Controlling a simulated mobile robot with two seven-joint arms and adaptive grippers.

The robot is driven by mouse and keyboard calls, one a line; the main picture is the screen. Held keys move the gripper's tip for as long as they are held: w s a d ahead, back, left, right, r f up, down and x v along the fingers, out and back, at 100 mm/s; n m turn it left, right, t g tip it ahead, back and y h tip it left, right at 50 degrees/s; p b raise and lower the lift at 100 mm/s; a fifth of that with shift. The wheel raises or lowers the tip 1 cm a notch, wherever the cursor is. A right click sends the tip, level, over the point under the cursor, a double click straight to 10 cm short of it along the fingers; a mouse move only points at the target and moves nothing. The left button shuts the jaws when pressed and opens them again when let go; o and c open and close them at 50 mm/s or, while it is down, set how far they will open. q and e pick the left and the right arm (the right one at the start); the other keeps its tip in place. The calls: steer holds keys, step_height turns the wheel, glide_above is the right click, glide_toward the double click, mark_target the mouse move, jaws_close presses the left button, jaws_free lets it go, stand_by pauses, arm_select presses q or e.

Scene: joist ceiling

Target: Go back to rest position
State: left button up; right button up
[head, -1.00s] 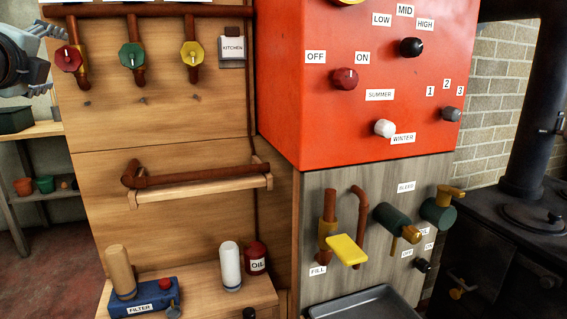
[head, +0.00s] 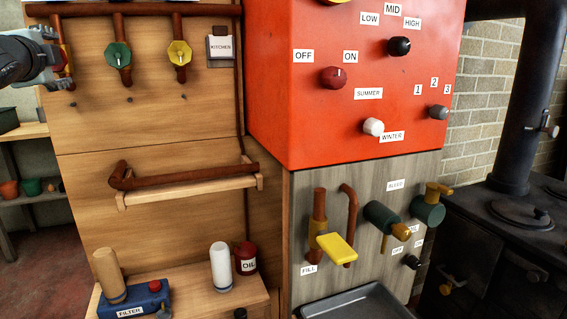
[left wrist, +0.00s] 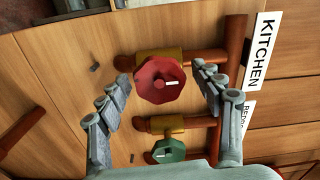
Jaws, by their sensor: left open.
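My left gripper (head: 62,70) comes in at the upper left of the head view, in front of the red valve knob, which it mostly hides there. In the left wrist view the red knob (left wrist: 160,80) lies between the open, spread fingers (left wrist: 163,76), and I see no finger closed on it. The green knob (head: 118,55) and yellow knob (head: 180,53) are to its right in the head view. The green knob also shows below the red one in the left wrist view (left wrist: 168,152). My right gripper is in neither view.
The wooden panel (head: 150,125) carries copper pipes and a wooden-backed rail (head: 190,180). A red control box (head: 350,110) stands to the right, above a grey panel with a yellow lever (head: 336,248). A filter unit (head: 130,302) sits below. Shelves with pots (head: 30,188) stand at left.

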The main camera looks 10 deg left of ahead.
arm_select(q)
steer(key=n, duration=0.4)
steer(key=shift+r+n, duration=0.1)
steer(key=shift+n, duration=0.2)
steer(key=n, duration=0.6)
steer(key=shift+r, duration=0.1)
steer(key=shift+s+a+n, duration=0.1)
steer(key=shift+a+n, duration=0.05)
steer(key=shift+n, duration=1.95)
